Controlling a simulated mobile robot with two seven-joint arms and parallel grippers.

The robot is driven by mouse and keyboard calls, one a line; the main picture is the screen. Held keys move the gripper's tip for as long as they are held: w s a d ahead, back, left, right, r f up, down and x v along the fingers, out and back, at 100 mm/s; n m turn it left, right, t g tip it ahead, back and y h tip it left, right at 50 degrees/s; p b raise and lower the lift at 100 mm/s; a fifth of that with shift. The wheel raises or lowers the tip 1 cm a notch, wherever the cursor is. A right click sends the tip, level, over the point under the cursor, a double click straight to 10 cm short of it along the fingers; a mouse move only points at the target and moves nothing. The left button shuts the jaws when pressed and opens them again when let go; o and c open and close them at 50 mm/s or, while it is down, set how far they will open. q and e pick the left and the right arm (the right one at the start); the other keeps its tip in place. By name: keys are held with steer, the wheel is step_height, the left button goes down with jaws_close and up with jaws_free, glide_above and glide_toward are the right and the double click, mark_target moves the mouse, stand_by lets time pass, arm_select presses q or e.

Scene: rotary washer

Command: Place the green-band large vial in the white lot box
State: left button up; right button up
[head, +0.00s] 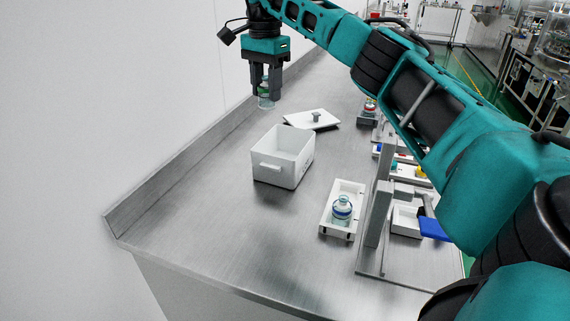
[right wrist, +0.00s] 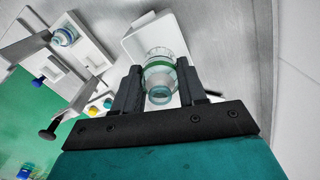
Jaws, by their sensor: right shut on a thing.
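The green-band large vial (right wrist: 158,70) is clear glass with a green band and a grey-blue cap. My right gripper (right wrist: 157,88) is shut on it near the cap. In the head view the vial (head: 265,101) hangs upright below the right gripper (head: 265,84), in the air near the back wall. The white lot box (head: 270,174) stands open on the bench, lower and slightly right in the picture, apart from the vial. Its visible inside looks empty. In the right wrist view the box (right wrist: 137,42) shows behind the vial. My left gripper is out of view.
A white tray (head: 331,218) holds a blue-band vial (head: 342,210). A grey upright stand (head: 379,212) and small trays stand on the right. A raised bench edge runs along the wall.

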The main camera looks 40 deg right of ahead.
arm_select(q)
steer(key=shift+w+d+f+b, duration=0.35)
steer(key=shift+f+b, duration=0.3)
steer(key=shift+b, duration=0.6)
arm_select(e)
steer(key=shift+m, duration=0.6)
steer(key=shift+s+d+f, duration=0.15)
steer(key=shift+d+f, duration=0.35)
steer(key=shift+f, duration=2.65)
steer(key=shift+s+d+f, duration=0.2)
steer(key=shift+d+f, duration=0.3)
steer(key=shift+f, duration=2.6)
steer(key=shift+s+d+f, duration=0.15)
steer(key=shift+d+f, duration=0.35)
steer(key=shift+f, duration=2.65)
steer(key=shift+f, duration=0.15)
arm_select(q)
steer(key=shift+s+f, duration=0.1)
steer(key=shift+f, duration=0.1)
arm_select(e)
steer(key=o, duration=1)
steer(key=shift+o, duration=0.2)
arm_select(q)
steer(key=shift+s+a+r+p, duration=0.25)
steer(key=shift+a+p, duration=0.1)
steer(key=shift+p, duration=0.2)
arm_select(e)
step_height(320, 180, up, 12)
